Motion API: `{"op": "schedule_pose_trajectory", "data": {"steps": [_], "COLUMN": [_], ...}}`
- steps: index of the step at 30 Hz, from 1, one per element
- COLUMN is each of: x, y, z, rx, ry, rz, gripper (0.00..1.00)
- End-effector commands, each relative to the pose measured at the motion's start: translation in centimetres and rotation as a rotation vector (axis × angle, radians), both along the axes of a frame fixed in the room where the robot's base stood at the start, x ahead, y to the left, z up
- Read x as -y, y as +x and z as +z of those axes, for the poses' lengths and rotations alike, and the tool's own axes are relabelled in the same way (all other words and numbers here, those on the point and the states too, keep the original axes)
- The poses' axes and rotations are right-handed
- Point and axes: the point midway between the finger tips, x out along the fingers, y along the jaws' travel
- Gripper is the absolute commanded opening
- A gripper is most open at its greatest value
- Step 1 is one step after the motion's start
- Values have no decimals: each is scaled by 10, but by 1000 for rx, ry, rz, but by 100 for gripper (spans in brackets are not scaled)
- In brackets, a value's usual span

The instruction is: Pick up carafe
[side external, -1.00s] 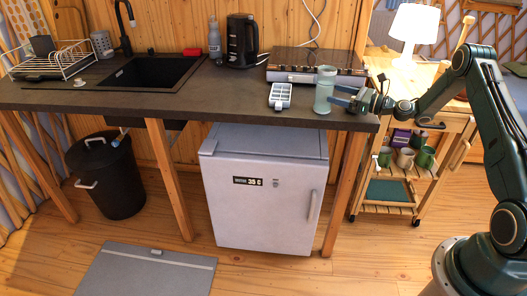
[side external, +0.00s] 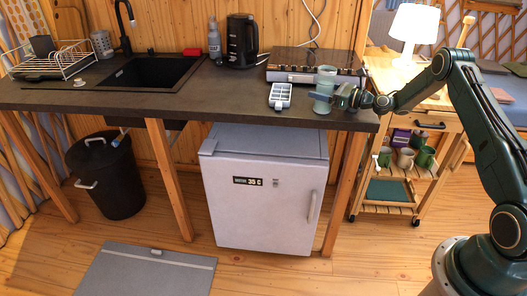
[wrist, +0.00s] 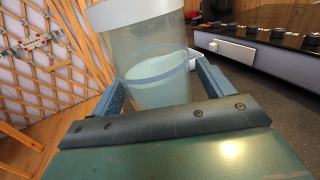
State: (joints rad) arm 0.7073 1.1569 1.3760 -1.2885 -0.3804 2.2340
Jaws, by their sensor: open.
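The carafe (side external: 324,88) is a pale green, translucent vessel standing upright on the dark counter near its right end. In the wrist view the carafe (wrist: 155,62) fills the upper middle, with a white band at its top. My gripper (side external: 336,97) is open around the carafe at about mid-height. In the wrist view one blue finger of my gripper (wrist: 158,88) is on each side of the vessel. I cannot tell whether either finger touches it. The fingertips are partly hidden by the carafe.
A white ice-cube tray (side external: 280,96) lies just left of the carafe. A stove (side external: 316,66) stands behind it. The counter's front edge (side external: 270,121) is close in front. A lamp (side external: 415,25) and a wooden trolley (side external: 440,122) are to the right.

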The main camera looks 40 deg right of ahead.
Motion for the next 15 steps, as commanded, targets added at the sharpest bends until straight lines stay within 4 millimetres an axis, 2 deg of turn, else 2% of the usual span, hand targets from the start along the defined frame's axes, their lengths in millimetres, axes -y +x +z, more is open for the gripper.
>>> {"op": "schedule_pose_trajectory", "data": {"steps": [4, 15], "x": [-3, -4], "y": [8, 9], "z": [0, 0], "rx": [0, 0], "ry": [-1, 0], "rz": [-1, -1], "gripper": [80, 80]}}
